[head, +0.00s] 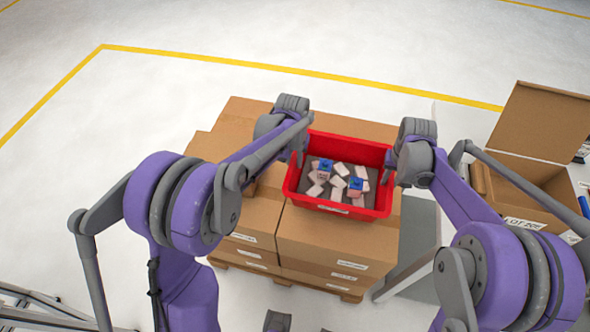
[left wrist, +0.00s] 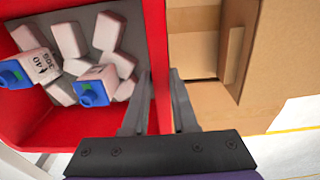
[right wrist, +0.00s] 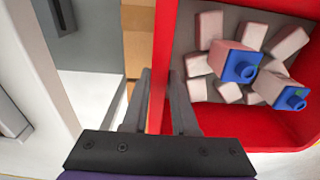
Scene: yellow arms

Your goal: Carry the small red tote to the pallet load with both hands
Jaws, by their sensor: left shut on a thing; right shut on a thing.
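The small red tote (head: 347,207) is over the top of the pallet load (head: 335,240), a stack of brown cartons. I cannot tell whether the tote touches the cartons. Several pale blocks and two blue-topped pieces lie inside it. My left gripper (head: 299,155) is shut on the tote's left wall, and the wall shows between its fingers in the left wrist view (left wrist: 160,90). My right gripper (head: 388,170) is shut on the right wall, which also shows between the fingers in the right wrist view (right wrist: 160,95).
An open cardboard box (head: 530,175) with a label stands at the right. A grey panel (head: 418,235) stands beside the load's right side. The pallet (head: 285,282) shows under the cartons. A yellow floor line (head: 250,65) runs behind, with clear floor around it.

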